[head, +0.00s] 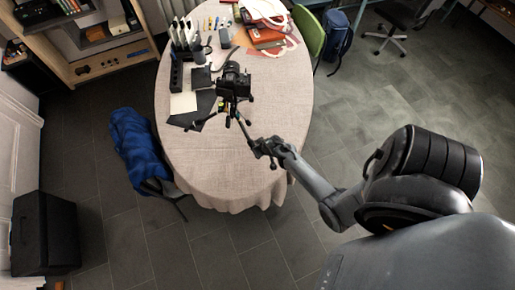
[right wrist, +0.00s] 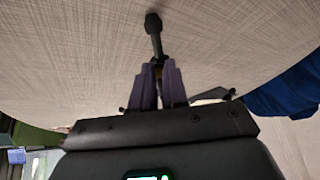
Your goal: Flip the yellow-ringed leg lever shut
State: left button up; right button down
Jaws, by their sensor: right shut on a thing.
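A small black tripod (head: 241,122) stands on the oval table and carries a dark camera (head: 234,83). Its legs spread left, down and right. My right gripper (head: 262,148) is at the near leg, low over the table's near part. In the right wrist view my right gripper (right wrist: 158,82) is shut on that leg (right wrist: 156,43), whose dark rubber foot (right wrist: 153,22) sticks out beyond the fingertips. A small yellowish spot shows between the fingertips. The fingers hide most of the leg there, so the lever's position cannot be told. My left gripper is out of view.
The table (head: 200,160) has a pale cloth, clear at its near end.

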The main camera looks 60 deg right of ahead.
dwell(0.3)
jog(key=c, duration=1.2)
grip_release()
jog(key=shift+o, duration=0.3)
jog(key=p+v, duration=0.1)
jog(key=v, duration=0.9)
jog(key=shift+s+r, duration=0.15)
jog(key=shift+r, duration=0.15)
jog(key=shift+a, duration=0.1)
